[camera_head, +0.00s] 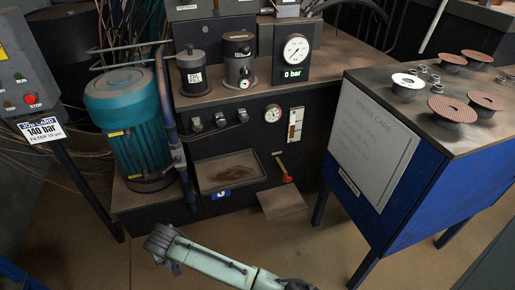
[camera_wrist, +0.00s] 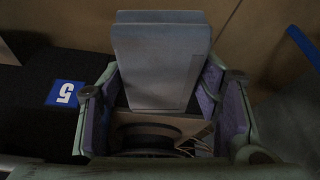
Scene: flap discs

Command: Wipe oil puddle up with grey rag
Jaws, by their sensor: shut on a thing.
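My gripper (camera_head: 165,244) is low over the floor in front of the machine in the head view. In the wrist view its purple-padded fingers (camera_wrist: 155,98) are shut on a pale grey slab-like thing (camera_wrist: 160,60), which looks like the grey rag, folded flat. The slab stands up between and beyond the fingers. A shallow tray (camera_head: 203,187) on the machine's front holds a dark brown patch (camera_head: 230,169) that may be the oil. I see no clear puddle on the floor. The gripper is in front of the tray and lower left of it.
A teal motor (camera_head: 130,120) stands left, a blue bench (camera_head: 405,215) right.

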